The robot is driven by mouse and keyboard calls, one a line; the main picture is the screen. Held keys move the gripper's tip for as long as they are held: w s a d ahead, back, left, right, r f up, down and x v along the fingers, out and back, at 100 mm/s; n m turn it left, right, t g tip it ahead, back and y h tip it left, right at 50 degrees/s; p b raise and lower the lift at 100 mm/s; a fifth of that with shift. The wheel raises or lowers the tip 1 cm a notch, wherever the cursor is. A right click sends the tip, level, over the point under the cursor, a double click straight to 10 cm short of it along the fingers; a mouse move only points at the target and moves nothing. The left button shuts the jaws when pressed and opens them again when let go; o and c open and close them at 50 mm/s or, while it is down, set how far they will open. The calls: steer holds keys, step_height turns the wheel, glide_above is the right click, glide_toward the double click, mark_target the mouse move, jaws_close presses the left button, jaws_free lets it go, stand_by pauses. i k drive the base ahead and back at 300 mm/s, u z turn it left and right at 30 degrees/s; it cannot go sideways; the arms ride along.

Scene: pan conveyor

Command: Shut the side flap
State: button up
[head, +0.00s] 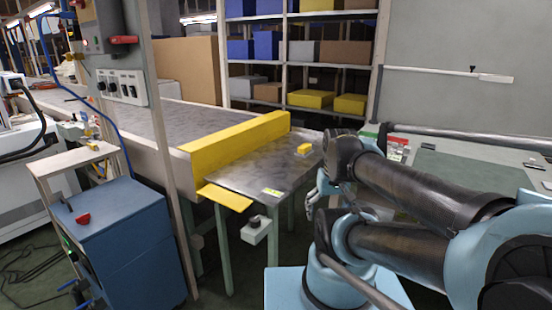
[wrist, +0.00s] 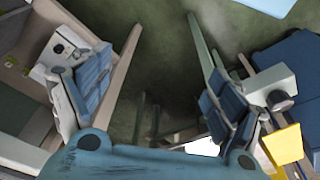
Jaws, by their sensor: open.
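The side flap appears to be the thin yellow plate (head: 225,197) that juts out roughly level from the near left side of the steel end table (head: 262,177), below the end of the long yellow guard (head: 235,143). A yellow piece in the wrist view (wrist: 283,145), at the lower right, is likely the same flap. My gripper (wrist: 157,95) is open, with its blue-padded fingers wide apart and only floor and legs between them. In the head view it is small and partly hidden by my arm, at the table's right side, apart from the flap.
A small box with a dark knob (head: 255,228) hangs at the table's front. A yellow block (head: 304,148) lies on the tabletop. A blue cabinet (head: 122,240) stands at left, with posts between it and the table. A grey-green worktable (head: 470,170) stands at right.

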mark_target(232, 201)
steer(key=z, duration=0.95)
steer(key=k, duration=1)
steer(key=u, duration=1)
